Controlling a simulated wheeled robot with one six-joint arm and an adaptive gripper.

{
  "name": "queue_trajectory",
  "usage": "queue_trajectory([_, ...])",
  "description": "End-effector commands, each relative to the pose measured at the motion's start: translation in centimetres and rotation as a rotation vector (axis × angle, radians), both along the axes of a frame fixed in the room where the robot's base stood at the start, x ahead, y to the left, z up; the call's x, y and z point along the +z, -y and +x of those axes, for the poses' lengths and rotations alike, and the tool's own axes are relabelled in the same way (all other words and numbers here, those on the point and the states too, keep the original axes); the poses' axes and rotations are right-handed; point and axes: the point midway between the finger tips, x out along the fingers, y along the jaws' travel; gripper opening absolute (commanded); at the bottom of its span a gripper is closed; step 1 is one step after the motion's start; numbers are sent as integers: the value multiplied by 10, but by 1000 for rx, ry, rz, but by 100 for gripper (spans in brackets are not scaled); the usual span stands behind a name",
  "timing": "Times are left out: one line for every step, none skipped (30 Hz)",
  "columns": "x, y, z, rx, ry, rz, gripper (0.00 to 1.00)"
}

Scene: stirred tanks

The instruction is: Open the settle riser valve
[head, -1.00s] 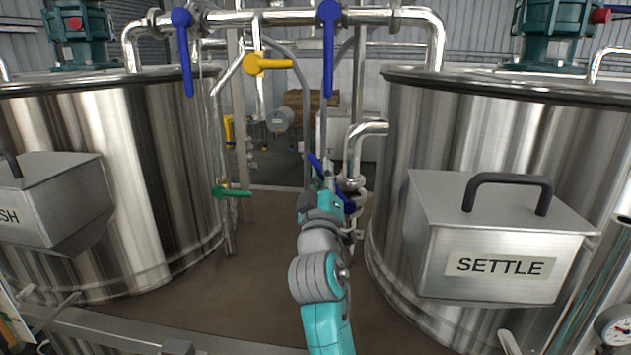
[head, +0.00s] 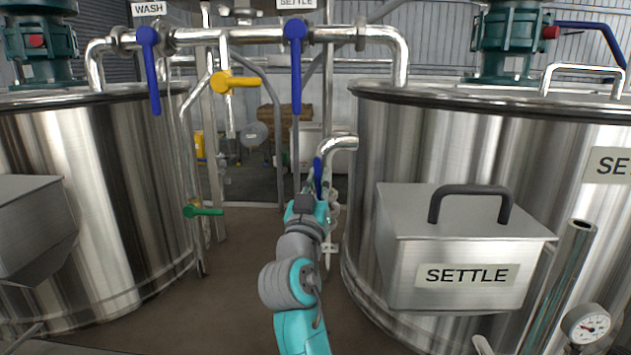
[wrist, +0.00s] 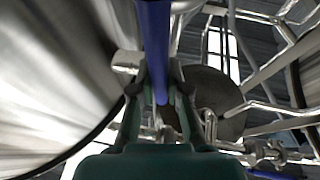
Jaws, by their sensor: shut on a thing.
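The settle riser is a steel pipe with an elbow (head: 335,146), left of the SETTLE tank (head: 440,140). Its blue valve handle (head: 318,172) stands nearly upright there, partly hidden by my gripper (head: 314,190). In the wrist view the blue handle (wrist: 154,40) runs down between the two fingers of my gripper (wrist: 160,92), which are shut on it. The valve body is mostly hidden behind my arm in the head view.
Overhead pipes carry blue handles under the WASH (head: 150,70) and SETTLE (head: 296,65) labels, and a yellow handle (head: 235,82). A green handle (head: 203,211) is at left. A SETTLE box (head: 465,230) juts out at right. Floor between the tanks is clear.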

Motion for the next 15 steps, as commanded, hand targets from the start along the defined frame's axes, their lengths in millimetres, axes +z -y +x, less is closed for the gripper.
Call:
queue_trajectory([-1,1,0,-2,-1,2,0])
queue_trajectory([-1,1,0,-1,-2,3,0])
queue_trajectory([-1,1,0,-1,-2,3,0])
queue_trajectory([-1,1,0,-1,-2,3,0])
queue_trajectory([-1,1,0,-1,-2,3,0])
queue_trajectory([-1,1,0,-1,-2,3,0])
queue_trajectory([-1,1,0,-1,-2,3,0])
queue_trajectory([-1,1,1,-1,-2,3,0])
queue_trajectory([-1,1,1,-1,-2,3,0])
queue_trajectory([-1,1,1,-1,-2,3,0])
queue_trajectory([-1,1,1,-2,-3,3,0])
queue_trajectory([-1,1,1,-1,-4,2,25])
queue_trajectory([-1,1,1,-1,-4,2,32])
queue_trajectory([-1,1,1,-1,-3,2,40])
queue_trajectory([-1,1,0,0,-2,3,41])
